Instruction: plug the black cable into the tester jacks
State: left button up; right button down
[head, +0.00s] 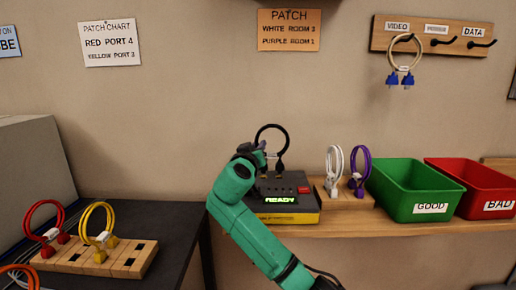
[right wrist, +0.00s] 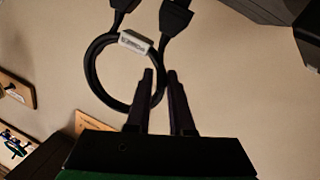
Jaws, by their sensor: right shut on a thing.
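The black cable (head: 288,141) is a loop with a white tag and dark plugs. In the head view it is above the tester (head: 288,217), a dark box with a yellow base, a red button and a lit READY display. My right gripper (head: 267,156) is shut on the cable loop at the tester's back. The right wrist view shows the loop (right wrist: 91,73) at the fingertips (right wrist: 160,75) and both plugs (right wrist: 175,19) hanging free of the fingers. I cannot tell whether the plugs touch the jacks. My arm hides the tester's left side. My left gripper is not in view.
White (head: 334,172) and purple (head: 359,170) cables stand on a wooden block right of the tester. Beyond are a green GOOD bin (head: 411,190) and a red BAD bin (head: 470,187). Red and yellow cables stand on a rack (head: 133,262) at left. A blue-plugged cable (head: 392,60) hangs above.

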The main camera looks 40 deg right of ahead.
jog(key=shift+f+b, duration=0.4)
jog(key=shift+b, duration=0.05)
dwell(0.3)
jog(key=shift+f, duration=0.3)
dwell(0.4)
jog(key=shift+a+f+b, duration=0.15)
jog(key=shift+f+b, duration=0.3)
jog(key=shift+f, duration=0.05)
dwell(1.0)
jog(key=shift+r, duration=0.1)
jog(key=shift+r+p, duration=0.65)
jog(key=shift+r, duration=0.1)
jog(key=shift+w+r+p, duration=0.1)
jog(key=shift+r+p, duration=0.3)
jog(key=shift+r, duration=0.55)
jog(key=shift+d+r, duration=0.15)
jog(key=shift+d, duration=0.05)
